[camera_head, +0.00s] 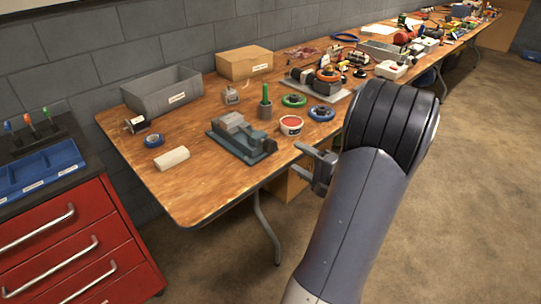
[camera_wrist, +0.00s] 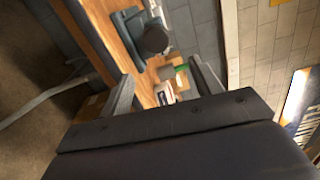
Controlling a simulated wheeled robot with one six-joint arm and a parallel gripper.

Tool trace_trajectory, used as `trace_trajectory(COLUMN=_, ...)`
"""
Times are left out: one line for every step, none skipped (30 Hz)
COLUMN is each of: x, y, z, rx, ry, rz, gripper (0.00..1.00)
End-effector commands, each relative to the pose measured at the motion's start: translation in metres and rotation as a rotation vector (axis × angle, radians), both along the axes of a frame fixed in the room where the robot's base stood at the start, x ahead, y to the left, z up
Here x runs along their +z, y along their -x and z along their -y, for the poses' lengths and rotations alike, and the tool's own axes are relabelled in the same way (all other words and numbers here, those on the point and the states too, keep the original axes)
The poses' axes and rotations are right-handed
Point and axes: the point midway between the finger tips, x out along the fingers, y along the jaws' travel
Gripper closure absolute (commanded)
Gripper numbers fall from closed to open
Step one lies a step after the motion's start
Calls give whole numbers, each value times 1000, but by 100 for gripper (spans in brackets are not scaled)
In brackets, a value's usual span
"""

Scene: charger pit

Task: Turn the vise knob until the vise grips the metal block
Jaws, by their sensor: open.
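The grey-blue vise (camera_head: 241,138) sits on the wooden table near its front edge. Grey block-like parts are on top of it, and I cannot tell the metal block from the jaws. The dark round knob (camera_wrist: 155,39) shows in the wrist view, at the end of the vise (camera_wrist: 130,22). My gripper (camera_head: 306,163) is open and empty, right of the vise and apart from it, out past the table's front edge. In the wrist view my gripper (camera_wrist: 162,86) has its two fingers spread, with the knob beyond them.
A white tub with a red top (camera_head: 291,125) stands right of the vise, with blue (camera_head: 322,112) and green rings behind. A white block (camera_head: 171,158) lies to the left. A grey bin (camera_head: 162,92) is at the wall. A red tool cabinet (camera_head: 70,245) stands at lower left.

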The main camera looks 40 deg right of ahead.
Motion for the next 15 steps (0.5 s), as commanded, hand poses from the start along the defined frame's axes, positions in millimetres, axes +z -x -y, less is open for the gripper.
trace_trajectory(x=-5, y=0, z=-1, rx=-1, ry=113, rz=10, gripper=39)
trace_trajectory(x=-5, y=1, z=-1, rx=-1, ry=182, rz=16, gripper=39)
trace_trajectory(x=-5, y=1, z=-2, rx=-2, ry=275, rz=24, gripper=39)
trace_trajectory(x=-5, y=1, z=-3, rx=-2, ry=345, rz=31, gripper=39)
trace_trajectory(x=-6, y=1, z=-3, rx=-2, ry=413, rz=37, gripper=39)
trace_trajectory(x=-6, y=2, z=-4, rx=-3, ry=508, rz=45, gripper=39)
trace_trajectory(x=-6, y=2, z=-5, rx=-3, ry=577, rz=51, gripper=39)
trace_trajectory(x=-6, y=2, z=-5, rx=-3, ry=647, rz=56, gripper=39)
trace_trajectory(x=-6, y=2, z=-6, rx=-4, ry=739, rz=65, gripper=39)
trace_trajectory(x=-6, y=3, z=-7, rx=-4, ry=809, rz=71, gripper=39)
trace_trajectory(x=-6, y=3, z=-8, rx=-4, ry=879, rz=77, gripper=39)
trace_trajectory(x=-6, y=3, z=-9, rx=-4, ry=972, rz=85, gripper=39)
trace_trajectory(x=-6, y=4, z=-9, rx=-4, ry=1041, rz=90, gripper=39)
trace_trajectory(x=-6, y=4, z=-10, rx=-5, ry=1108, rz=96, gripper=39)
trace_trajectory(x=-6, y=4, z=-11, rx=-5, ry=1193, rz=103, gripper=39)
